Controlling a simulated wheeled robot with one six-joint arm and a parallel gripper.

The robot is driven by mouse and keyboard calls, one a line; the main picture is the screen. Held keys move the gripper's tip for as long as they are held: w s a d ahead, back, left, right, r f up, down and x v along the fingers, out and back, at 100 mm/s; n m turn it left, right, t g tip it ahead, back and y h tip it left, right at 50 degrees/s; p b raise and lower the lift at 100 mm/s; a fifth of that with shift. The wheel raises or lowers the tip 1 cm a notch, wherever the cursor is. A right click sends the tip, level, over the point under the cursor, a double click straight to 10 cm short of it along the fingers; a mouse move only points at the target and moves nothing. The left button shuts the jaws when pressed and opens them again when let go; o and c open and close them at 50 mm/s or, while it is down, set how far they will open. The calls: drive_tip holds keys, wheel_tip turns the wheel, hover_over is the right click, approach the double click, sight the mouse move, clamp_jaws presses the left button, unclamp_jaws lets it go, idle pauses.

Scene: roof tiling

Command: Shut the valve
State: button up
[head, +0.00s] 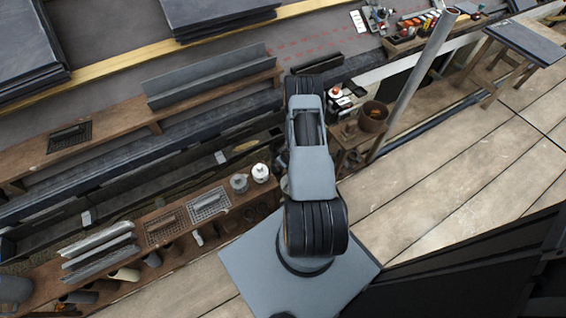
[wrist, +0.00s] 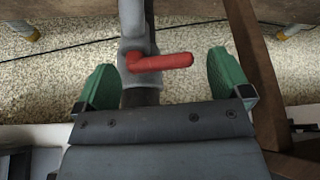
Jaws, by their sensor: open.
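In the wrist view, the valve's red lever handle (wrist: 165,61) sticks out to the right from a grey vertical pipe (wrist: 132,22). The lever lies roughly crosswise to the pipe. My gripper (wrist: 162,72) is open, with one green finger to the left of the pipe and the other to the right of the lever's free end. The lever shows in the gap between the fingers, and neither finger visibly touches it. The lower pipe is hidden behind the gripper body. In the head view my arm covers this spot, and I cannot make out the valve or the fingers.
In the wrist view a brown wooden post (wrist: 254,60) stands close to the right finger, with speckled ground behind. In the head view, a brown pot (head: 373,117) and a slanting grey pole (head: 420,75) stand right of my arm. Wooden planks (head: 455,185) lie clear at the right.

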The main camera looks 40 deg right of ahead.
drive_tip(key=shift+c, duration=0.4)
drive_tip(key=c, duration=0.8)
drive_tip(key=shift+w+a+f+m+h+b, duration=0.1)
drive_tip(key=shift+w+m+h+b, duration=0.15)
drive_tip(key=shift+m+b, duration=0.45)
drive_tip(key=shift+m+h, duration=0.35)
drive_tip(key=shift+m, duration=0.55)
drive_tip(key=o, duration=0.9)
drive_tip(key=shift+r, duration=0.2)
drive_tip(key=p+v, duration=0.4)
drive_tip(key=v, duration=0.9)
drive_tip(key=shift+r+p, duration=0.35)
drive_tip(key=shift+p, duration=0.05)
